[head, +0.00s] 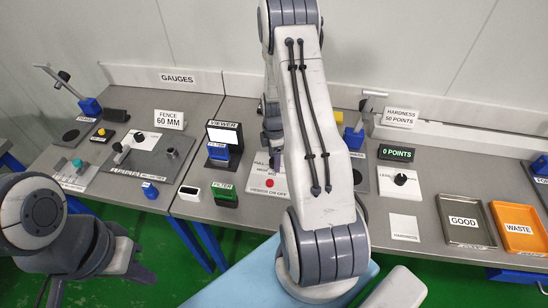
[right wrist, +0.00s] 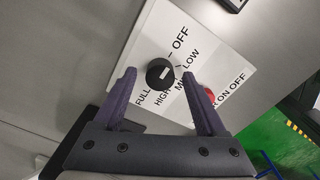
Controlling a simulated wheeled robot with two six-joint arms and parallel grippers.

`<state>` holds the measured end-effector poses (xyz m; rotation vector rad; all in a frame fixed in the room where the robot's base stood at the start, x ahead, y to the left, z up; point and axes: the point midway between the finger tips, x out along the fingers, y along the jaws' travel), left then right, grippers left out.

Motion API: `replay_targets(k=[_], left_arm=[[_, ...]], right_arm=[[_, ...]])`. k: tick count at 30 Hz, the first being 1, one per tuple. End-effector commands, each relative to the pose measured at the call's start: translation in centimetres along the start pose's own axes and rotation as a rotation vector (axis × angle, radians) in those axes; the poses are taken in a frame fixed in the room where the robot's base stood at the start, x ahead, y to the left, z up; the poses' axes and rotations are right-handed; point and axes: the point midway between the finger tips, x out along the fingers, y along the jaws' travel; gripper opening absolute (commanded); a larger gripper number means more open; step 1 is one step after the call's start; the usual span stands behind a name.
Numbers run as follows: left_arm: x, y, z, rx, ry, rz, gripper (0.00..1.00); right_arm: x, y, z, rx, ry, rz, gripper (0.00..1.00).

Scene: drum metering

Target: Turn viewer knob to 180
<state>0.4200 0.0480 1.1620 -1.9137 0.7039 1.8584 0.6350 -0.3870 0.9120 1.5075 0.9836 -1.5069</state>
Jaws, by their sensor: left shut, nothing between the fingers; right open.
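The viewer knob (right wrist: 160,72) is a round black knob with a pale mark, on a white panel (right wrist: 188,38) lettered OFF, LOW, HIGH and FULL; another word is partly hidden. I cannot tell its exact setting. My right gripper (right wrist: 159,78) is open, with one purple finger on each side of the knob; I cannot tell whether they touch it. In the head view my right arm hides the knob, and the panel (head: 262,186) shows only in part. My left gripper (head: 140,273) is shut and empty at the lower left, in front of the table and far from the panel.
A red button (right wrist: 209,95) sits on the panel beside the right finger. The viewer screen (head: 224,135), a blue FILTER block (head: 218,152) and a green FILTER block (head: 224,192) stand left of the panel. Trays marked GOOD (head: 465,242) and WASTE (head: 521,246) lie at the right.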

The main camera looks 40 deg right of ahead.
Motion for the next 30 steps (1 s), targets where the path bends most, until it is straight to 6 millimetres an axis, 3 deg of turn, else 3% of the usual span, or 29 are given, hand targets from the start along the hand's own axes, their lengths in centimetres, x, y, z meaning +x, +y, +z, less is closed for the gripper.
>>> replay_targets(k=[2,6,7,8,20,30], left_arm=[[0.0,0.0,0.0,0.0,0.0,0.0,0.0],[0.0,0.0,0.0,0.0,0.0,0.0,0.0],[0.0,0.0,0.0,0.0,0.0,0.0,0.0],[0.0,0.0,0.0,0.0,0.0,0.0,0.0],[0.3,0.0,0.0,0.0,0.0,0.0,0.0],[1.0,-0.1,0.1,0.001,0.0,0.0,0.0]], right_arm=[[0.0,0.0,0.0,0.0,0.0,0.0,0.7],[0.0,0.0,0.0,0.0,0.0,0.0,0.16],[0.0,0.0,0.0,0.0,0.0,0.0,0.05],[0.0,0.0,0.0,0.0,0.0,0.0,0.0],[0.0,0.0,0.0,0.068,0.0,0.0,0.0],[0.0,0.1,0.0,0.327,0.0,0.001,0.0]])
